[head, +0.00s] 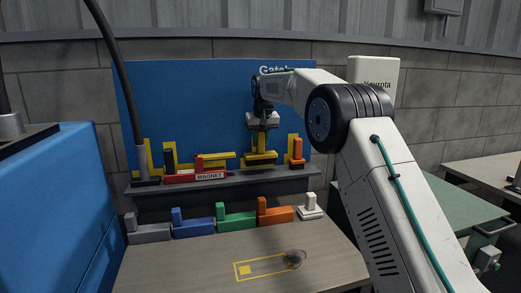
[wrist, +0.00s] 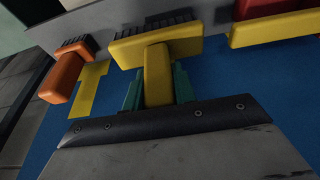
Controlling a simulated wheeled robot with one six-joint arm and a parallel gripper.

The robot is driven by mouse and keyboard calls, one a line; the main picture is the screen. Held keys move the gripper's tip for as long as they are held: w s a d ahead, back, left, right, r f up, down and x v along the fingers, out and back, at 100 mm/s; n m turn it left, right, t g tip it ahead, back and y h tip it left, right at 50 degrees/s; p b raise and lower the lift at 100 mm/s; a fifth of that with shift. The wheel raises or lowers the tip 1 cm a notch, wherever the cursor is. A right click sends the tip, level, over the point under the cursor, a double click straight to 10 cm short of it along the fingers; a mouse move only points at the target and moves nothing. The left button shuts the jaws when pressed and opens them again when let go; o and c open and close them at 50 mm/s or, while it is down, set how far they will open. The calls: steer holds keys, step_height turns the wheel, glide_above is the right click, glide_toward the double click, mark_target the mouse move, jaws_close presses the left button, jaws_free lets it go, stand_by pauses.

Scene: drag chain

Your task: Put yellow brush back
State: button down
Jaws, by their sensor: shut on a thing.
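The yellow brush (head: 260,158) hangs from my gripper (head: 262,126) in front of the blue board, just above the grey shelf (head: 240,172), near its right part. In the wrist view, the teal fingers of my gripper (wrist: 158,88) are shut on the handle of the yellow brush (wrist: 155,50). Its wide head and dark bristles point away from me toward the grey shelf surface (wrist: 90,18). I cannot tell whether the bristles touch the shelf. Yellow marks on the board show beside the brush.
An orange brush (head: 296,152) stands close on the right; it also shows in the wrist view (wrist: 65,75). A red piece labelled MAGNET (head: 180,178) and a yellow bar (head: 215,155) are to the left. Several coloured brushes, including a green one (head: 236,220), line the table (head: 190,262).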

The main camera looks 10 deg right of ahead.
mark_target(261, 148)
steer(key=shift+f, duration=1.75)
steer(key=shift+f, duration=0.1)
steer(key=c, duration=1.1)
jaws_free()
steer(key=v, duration=1.2)
